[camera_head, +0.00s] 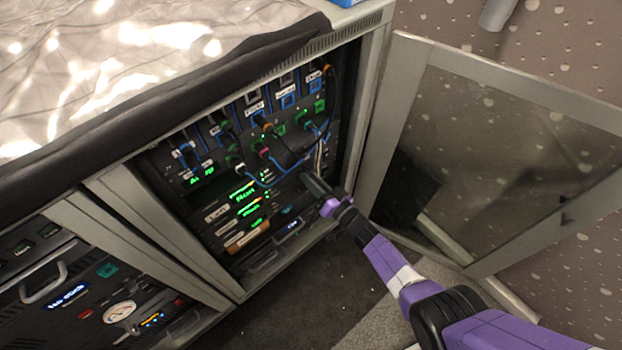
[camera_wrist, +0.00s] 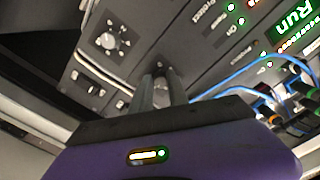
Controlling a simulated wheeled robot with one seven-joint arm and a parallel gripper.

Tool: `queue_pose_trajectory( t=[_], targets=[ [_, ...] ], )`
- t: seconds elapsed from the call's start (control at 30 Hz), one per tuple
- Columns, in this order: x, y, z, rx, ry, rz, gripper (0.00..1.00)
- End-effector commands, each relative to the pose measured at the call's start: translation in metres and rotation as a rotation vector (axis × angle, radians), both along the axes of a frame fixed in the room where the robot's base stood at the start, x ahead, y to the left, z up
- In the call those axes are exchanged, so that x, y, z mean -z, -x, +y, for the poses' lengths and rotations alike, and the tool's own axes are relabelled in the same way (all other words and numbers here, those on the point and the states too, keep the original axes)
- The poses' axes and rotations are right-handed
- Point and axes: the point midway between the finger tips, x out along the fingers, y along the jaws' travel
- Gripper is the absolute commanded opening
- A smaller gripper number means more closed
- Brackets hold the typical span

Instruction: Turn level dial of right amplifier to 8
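My gripper (camera_head: 322,190) is at the open front of the right cabinet's rack (camera_head: 262,178), near its lower right part, in the head view. In the wrist view my gripper (camera_wrist: 158,76) points at a dark panel; a narrow gap shows between its fingers and I see nothing clearly held. A round dial (camera_wrist: 108,40) with light marks around it sits on that panel, up and left of the fingertips and apart from them in the picture. Its setting is too small to read. I cannot tell whether this panel is the right amplifier.
A glass door (camera_head: 490,150) stands open to the right of the rack. Blue cables (camera_head: 268,180) hang across the rack front; one blue cable (camera_wrist: 235,78) passes right of the fingers. The left cabinet has a round gauge (camera_head: 120,312). A sheet (camera_head: 110,60) covers the top.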

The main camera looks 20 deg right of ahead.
Motion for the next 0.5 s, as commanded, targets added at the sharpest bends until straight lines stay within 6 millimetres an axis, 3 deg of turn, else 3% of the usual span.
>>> queue_pose_trajectory(
  t=[0.03,0.1,0.5],
  targets=[
    [0.0013,0.0007,-0.0001,0.001,0.000,0.002,0.30],
    [0.0009,0.0005,-0.0001,0.000,0.000,0.001,0.41],
    [-0.0012,0.0069,-0.0029,0.002,0.000,0.001,0.41]
  ],
)
